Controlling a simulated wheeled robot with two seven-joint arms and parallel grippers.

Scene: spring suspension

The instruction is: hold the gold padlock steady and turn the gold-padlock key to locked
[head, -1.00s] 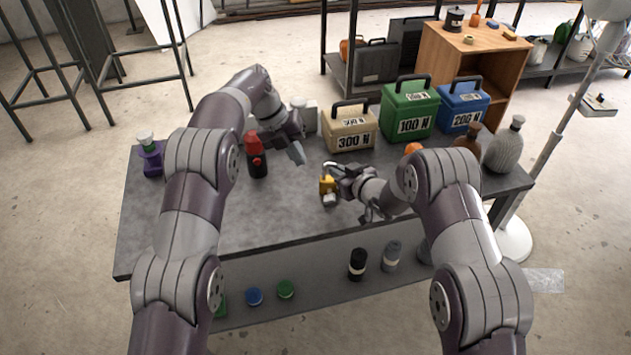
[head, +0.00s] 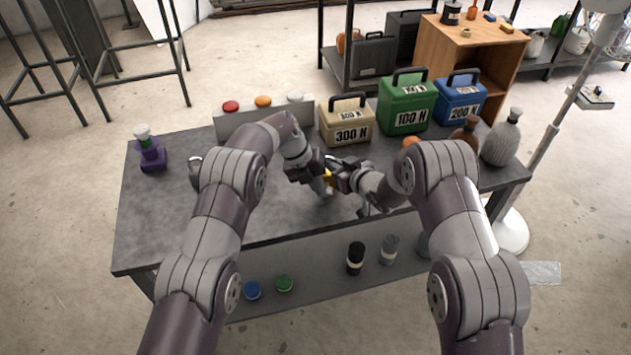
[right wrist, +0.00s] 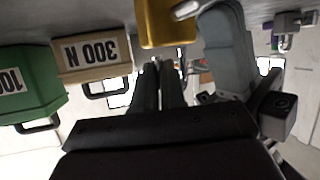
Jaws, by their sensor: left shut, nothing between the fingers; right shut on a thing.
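The gold padlock (head: 328,177) is mostly hidden between my two grippers above the table's middle; its gold body (right wrist: 168,22) fills the top of the right wrist view. My right gripper (head: 338,172) is shut on the padlock from the right; its dark fingers (right wrist: 158,75) show together in the right wrist view. My left gripper (head: 322,187) is shut and empty, close against the padlock's left and near side. A grey finger, seemingly of the left gripper (right wrist: 222,45), shows beside the padlock in the right wrist view. I cannot make out the key or its turn.
Behind stand a grey box with red, orange and white buttons (head: 262,118), and beige (head: 346,122), green (head: 405,108) and blue (head: 459,103) weight cases. A purple item (head: 150,155) stands at the left; bottles (head: 502,140) stand at the right. The table's front-left (head: 160,230) is clear.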

